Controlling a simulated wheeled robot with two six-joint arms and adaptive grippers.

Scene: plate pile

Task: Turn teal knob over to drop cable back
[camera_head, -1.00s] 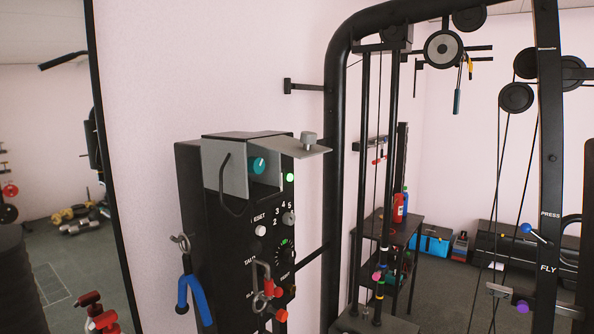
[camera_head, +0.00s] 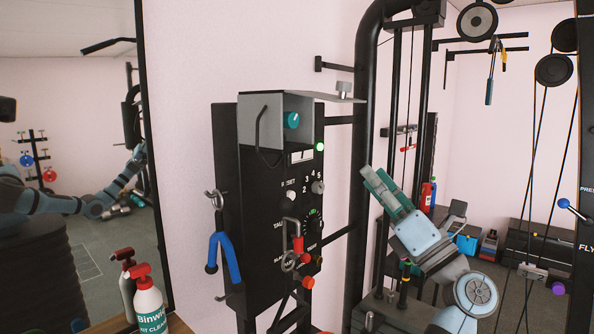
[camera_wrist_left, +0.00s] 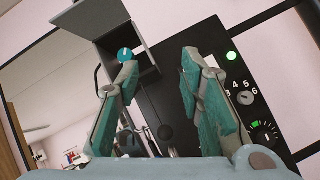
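The teal knob (camera_head: 292,120) sits under a grey metal hood (camera_head: 262,122) at the top of a black control box (camera_head: 237,250). In the left wrist view the knob (camera_wrist_left: 125,54) shows just beyond the tip of the left-hand finger; I cannot tell whether they touch. A black curved cord or handle (camera_head: 260,145) hangs at the hood's side; I cannot tell whether it is the cable. My left gripper (camera_head: 372,184) has teal finger pads and appears right of the box in the head view. Its fingers are apart and empty in the left wrist view (camera_wrist_left: 160,65). My right gripper is not seen.
A green light (camera_head: 319,147) and a number dial (camera_head: 318,187) are on the box. A black gym frame (camera_head: 361,130) stands close on the right. A spray bottle (camera_head: 149,306) is at lower left, before a mirror.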

